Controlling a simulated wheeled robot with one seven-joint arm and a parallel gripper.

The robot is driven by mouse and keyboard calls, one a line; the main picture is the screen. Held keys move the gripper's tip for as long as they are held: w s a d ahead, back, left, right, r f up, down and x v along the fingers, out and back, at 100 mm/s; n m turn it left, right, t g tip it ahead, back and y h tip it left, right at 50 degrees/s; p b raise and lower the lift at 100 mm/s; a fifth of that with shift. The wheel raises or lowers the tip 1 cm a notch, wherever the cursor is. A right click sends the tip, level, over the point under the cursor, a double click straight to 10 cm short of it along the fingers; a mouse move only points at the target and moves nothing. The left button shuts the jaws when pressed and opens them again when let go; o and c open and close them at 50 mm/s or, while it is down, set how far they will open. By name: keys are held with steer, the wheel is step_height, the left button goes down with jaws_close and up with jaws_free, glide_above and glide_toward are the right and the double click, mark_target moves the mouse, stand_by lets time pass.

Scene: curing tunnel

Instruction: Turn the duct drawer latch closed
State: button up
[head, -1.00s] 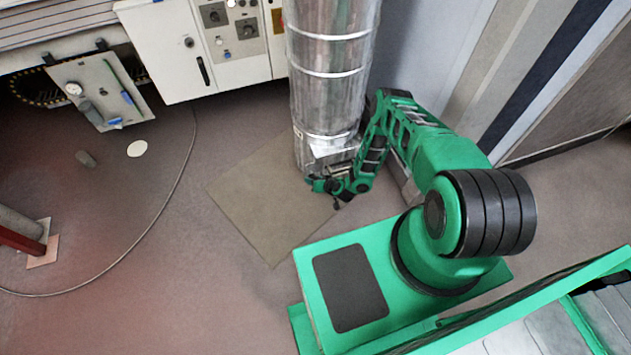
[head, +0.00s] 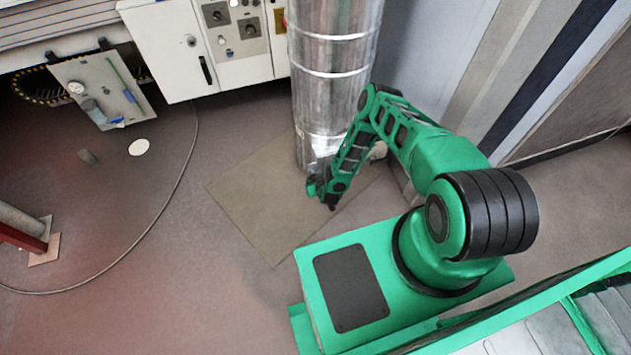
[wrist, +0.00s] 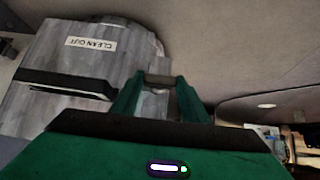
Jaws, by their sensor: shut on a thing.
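The silvery metal duct (head: 335,85) stands upright at top centre in the head view. In the wrist view its grey clean-out part (wrist: 45,55) carries a white "CLEAN OUT" label (wrist: 90,44), with a dark band or slot below it. My gripper (wrist: 159,82) is at the duct's lower end, its two green fingers shut on a small grey-brown piece, apparently the latch (wrist: 160,79). The fingers partly cover this piece, so I cannot tell its exact angle. In the head view my arm hides the latch and most of the drawer.
A tan floor plate (head: 262,205) lies around the duct's foot. A white control cabinet (head: 205,50) is at the upper left, and a gauge panel (head: 100,92) stands left of it. A cable (head: 165,205) curves over the floor. Wall panels (head: 490,70) rise at the right.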

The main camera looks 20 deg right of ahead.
steer(key=o, duration=1.1)
steer(key=shift+c, duration=0.2)
steer(key=v, duration=1)
steer(key=shift+s+r, duration=0.2)
steer(key=shift+s, duration=0.05)
steer(key=shift+w+d+r, duration=0.1)
